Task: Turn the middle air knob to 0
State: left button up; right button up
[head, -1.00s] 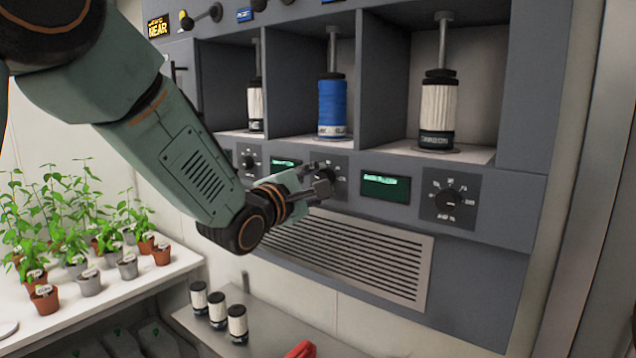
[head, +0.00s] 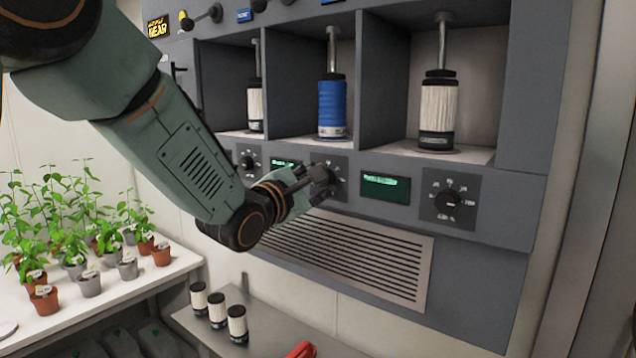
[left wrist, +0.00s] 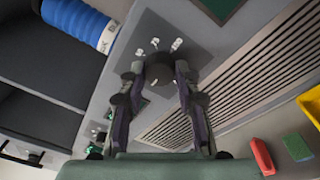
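The middle air knob (head: 328,175) is a dark round knob on a dial plate under the bay with the blue canister. My left gripper (head: 318,178) reaches it from the left. In the left wrist view the knob (left wrist: 159,70) sits between the two fingertips (left wrist: 160,74), which press close on its sides. White dial marks show on the plate beyond it, too small to read. The knob's pointer is hidden. My right gripper is in neither view.
Another knob (head: 451,200) is at the right and one (head: 249,161) at the left. A green display (head: 386,188) lies right of the middle knob. A slatted vent (head: 345,255) is below. Three canisters (head: 217,310) stand on the lower shelf, with potted plants (head: 90,284) at left.

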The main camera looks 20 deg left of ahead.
pick_arm(q)
jog(key=o, duration=0.4)
jog(key=shift+s+f, duration=0.15)
jog(key=shift+s, duration=0.05)
jog(key=shift+o, duration=0.3)
jog(key=v, duration=1.2)
jog(key=shift+a, duration=0.1)
